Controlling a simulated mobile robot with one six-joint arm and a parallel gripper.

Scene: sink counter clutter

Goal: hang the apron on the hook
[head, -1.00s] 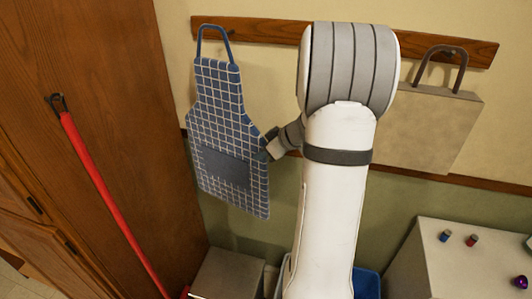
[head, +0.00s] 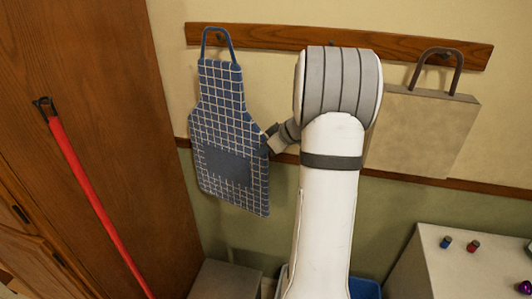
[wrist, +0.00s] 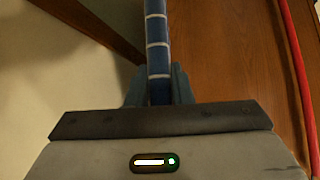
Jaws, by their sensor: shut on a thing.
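The blue checked apron (head: 222,110) hangs upright in front of the wall, left of my arm. Its blue neck loop (head: 206,42) overlaps the left part of the wooden hook rail (head: 270,35). A hook behind the loop is not clear, and I cannot tell whether the loop is around one. My gripper (head: 269,140) is shut on the apron's right edge at mid-height. In the wrist view, the jaws (wrist: 160,92) pinch the apron's edge (wrist: 158,45), seen edge-on. A rail hook (head: 333,44) shows just above my arm.
A beige bag (head: 425,130) hangs by its dark handle at the rail's right. A red-handled pole (head: 85,190) stands against the wooden cabinet (head: 110,120) on the left. A white counter (head: 450,275) with small items is at lower right. A blue bin (head: 365,287) sits below my arm.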

